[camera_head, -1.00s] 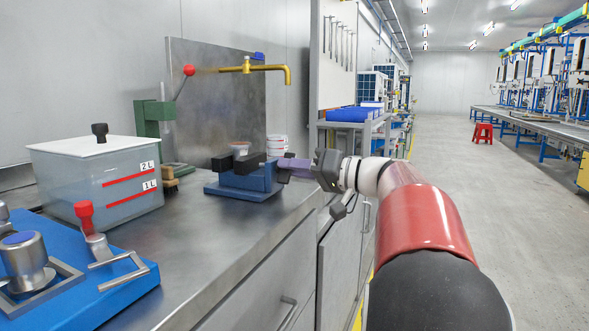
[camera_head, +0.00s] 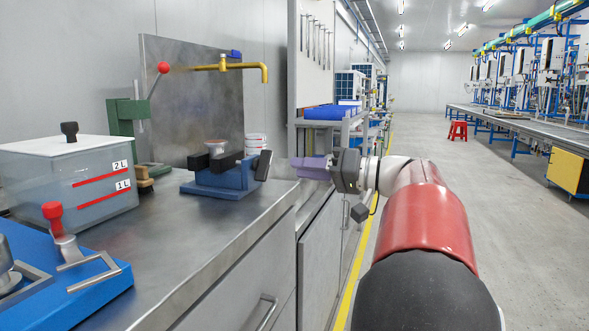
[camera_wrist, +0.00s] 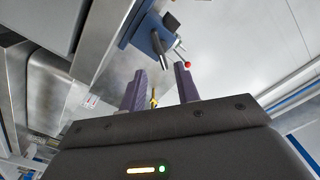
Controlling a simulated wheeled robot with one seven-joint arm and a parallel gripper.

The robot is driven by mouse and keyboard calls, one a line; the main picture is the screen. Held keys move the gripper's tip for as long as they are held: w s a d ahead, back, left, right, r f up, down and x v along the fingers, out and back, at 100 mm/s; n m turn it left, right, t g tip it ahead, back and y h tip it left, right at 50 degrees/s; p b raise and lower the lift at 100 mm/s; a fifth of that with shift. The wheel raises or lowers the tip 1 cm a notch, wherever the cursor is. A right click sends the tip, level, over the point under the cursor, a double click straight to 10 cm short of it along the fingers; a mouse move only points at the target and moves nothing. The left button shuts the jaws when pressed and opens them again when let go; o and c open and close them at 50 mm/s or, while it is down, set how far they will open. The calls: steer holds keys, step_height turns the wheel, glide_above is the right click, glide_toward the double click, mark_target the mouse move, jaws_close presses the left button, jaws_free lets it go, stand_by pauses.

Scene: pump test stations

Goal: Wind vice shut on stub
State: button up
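The blue vice (camera_head: 222,182) stands on the steel bench top, with black jaws. The stub (camera_head: 215,149), a small brownish piece with a wider top, stands upright between the jaws. I cannot tell whether both jaws touch it. The vice's dark handle (camera_head: 263,165) tilts at its right end. My gripper (camera_head: 308,167), with purple fingers, is right of the handle and apart from it. In the wrist view my gripper (camera_wrist: 160,85) has its fingers apart with nothing held. The vice (camera_wrist: 137,22) and its grey handle (camera_wrist: 159,47) show beyond the fingertips.
A brass tap (camera_head: 238,66) and a green stand (camera_head: 126,116) with a red-knobbed lever are behind the vice. A clear tank (camera_head: 70,180) and a blue fixture (camera_head: 90,285) are at left. A shelf with a blue bin (camera_head: 330,112) is beyond my gripper.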

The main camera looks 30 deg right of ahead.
mark_target(262, 165)
steer(key=shift+n, duration=0.4)
steer(key=b+x, duration=0.3)
steer(key=x, duration=0.5)
steer(key=shift+r, duration=0.15)
steer(key=shift+d, duration=0.1)
jaws_close()
